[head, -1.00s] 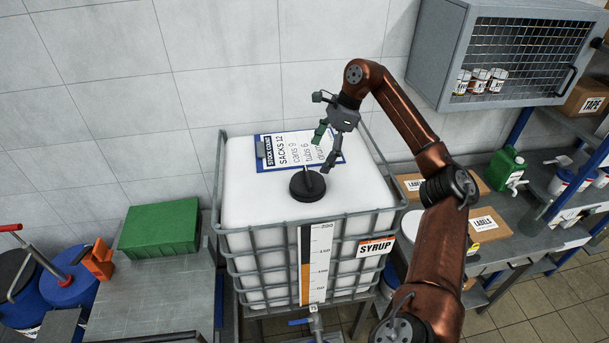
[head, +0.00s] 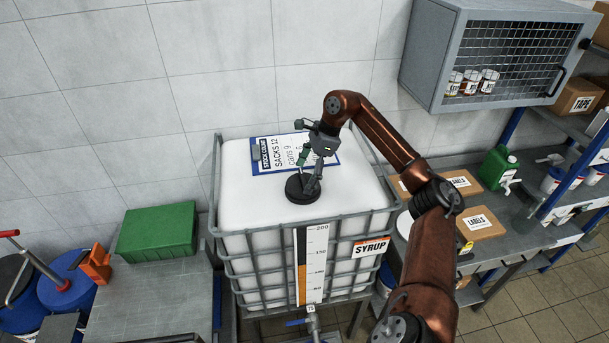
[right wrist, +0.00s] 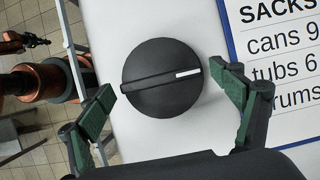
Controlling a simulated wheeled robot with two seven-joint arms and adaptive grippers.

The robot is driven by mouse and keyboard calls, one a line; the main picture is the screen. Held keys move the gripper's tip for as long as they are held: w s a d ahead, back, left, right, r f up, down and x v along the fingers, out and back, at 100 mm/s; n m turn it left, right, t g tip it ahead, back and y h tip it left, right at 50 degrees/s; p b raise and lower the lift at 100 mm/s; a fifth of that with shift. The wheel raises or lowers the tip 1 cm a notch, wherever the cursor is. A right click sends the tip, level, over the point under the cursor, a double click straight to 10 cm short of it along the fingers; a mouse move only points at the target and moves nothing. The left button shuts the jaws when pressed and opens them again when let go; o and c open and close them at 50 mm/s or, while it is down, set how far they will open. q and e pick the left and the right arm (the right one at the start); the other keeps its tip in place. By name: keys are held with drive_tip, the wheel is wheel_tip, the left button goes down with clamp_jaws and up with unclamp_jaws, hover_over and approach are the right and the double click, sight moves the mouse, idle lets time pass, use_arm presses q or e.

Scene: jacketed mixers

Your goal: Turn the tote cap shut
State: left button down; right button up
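The tote (head: 240,205) is a white tank in a grey wire cage with a level scale and a SYRUP label on its front. Its round black cap (head: 293,192) sits on top near the front edge. In the right wrist view the cap (right wrist: 150,95) shows a raised bar with a white mark pointing right. My right gripper (head: 308,178) is right above the cap. In the right wrist view its green-padded fingers (right wrist: 168,108) stand open on either side of the cap, apart from it. My left gripper is not in view.
A clipboard (head: 262,166) headed STOCK COUNT lies on the tote just behind the cap. A green box (head: 158,230) stands on the bench at left. A mesh-front cabinet (head: 425,60) hangs at upper right. Boxes and a green jug (head: 495,168) stand at right.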

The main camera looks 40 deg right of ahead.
drive_tip(key=c, duration=0.9)
drive_tip(key=shift+c, duration=0.2)
drive_tip(key=shift+s+m, duration=0.1)
drive_tip(key=shift+m, duration=0.2)
drive_tip(key=m+t+b, duration=0.1)
drive_tip(key=m+b, duration=0.1)
drive_tip(key=shift+m+h, duration=0.3)
drive_tip(key=m+t+h+b, duration=0.1)
drive_tip(key=m, duration=0.2)
drive_tip(key=shift+s+a+m, duration=0.1)
drive_tip(key=shift+m, duration=0.2)
drive_tip(key=m+h, duration=0.1)
drive_tip(key=m, duration=0.1)
drive_tip(key=m+h, duration=0.1)
drive_tip(key=m, duration=0.2)
drive_tip(key=shift+a+r+b, duration=0.1)
drive_tip(key=shift+a+b, duration=0.1)
drive_tip(key=shift+b, duration=0.2)
drive_tip(key=m+h, duration=0.2)
drive_tip(key=m, duration=0.4)
drive_tip(key=shift+a, duration=0.1)
